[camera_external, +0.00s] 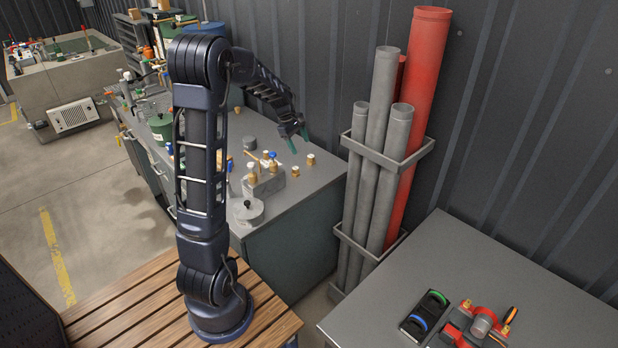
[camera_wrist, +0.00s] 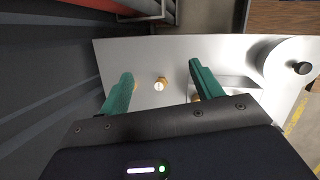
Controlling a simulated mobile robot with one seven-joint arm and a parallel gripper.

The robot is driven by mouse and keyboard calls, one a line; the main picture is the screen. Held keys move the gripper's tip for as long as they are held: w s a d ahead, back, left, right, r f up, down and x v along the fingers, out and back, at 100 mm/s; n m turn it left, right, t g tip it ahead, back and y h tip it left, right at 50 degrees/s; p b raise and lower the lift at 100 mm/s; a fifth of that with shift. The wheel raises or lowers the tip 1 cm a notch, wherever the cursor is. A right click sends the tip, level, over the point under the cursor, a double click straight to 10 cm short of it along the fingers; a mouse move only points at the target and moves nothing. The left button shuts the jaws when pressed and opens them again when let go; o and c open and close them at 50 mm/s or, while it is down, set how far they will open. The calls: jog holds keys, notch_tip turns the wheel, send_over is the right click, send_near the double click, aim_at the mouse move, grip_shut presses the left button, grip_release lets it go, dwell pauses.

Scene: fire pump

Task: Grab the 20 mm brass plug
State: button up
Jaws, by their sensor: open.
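Small brass plugs stand on the grey bench top (camera_external: 275,214). Two of them, one farther right (camera_external: 311,160) and one nearer (camera_external: 295,171), stand apart at the bench's right side. I cannot read sizes, so I cannot tell which is 20 mm. My gripper (camera_external: 299,140) is above the bench, close to these plugs, with green fingers spread and nothing held. In the wrist view, one brass plug (camera_wrist: 160,84) shows in the gap between the fingers of my gripper (camera_wrist: 160,70), apart from both. Other brass pieces are partly hidden behind each finger.
A grey block (camera_external: 263,183) bearing brass fittings, some with coloured tops, stands left of the two plugs. A round grey piece with a black knob (camera_external: 247,204) is near the front. A rack of grey and red pipes (camera_external: 383,150) stands right of the bench, by the wall.

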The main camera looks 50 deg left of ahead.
aim_at(295, 168)
jog(key=w+a+f+n, duration=0.4)
jog(key=a+f+n, duration=0.3)
jog(key=a+f, duration=0.6)
jog(key=shift+h, duration=0.3)
jog(key=x, duration=1)
jog(key=shift+w+d+r, duration=0.1)
jog(key=shift+d, duration=0.05)
jog(key=c, duration=1.1)
jog(key=shift+c, duration=0.2)
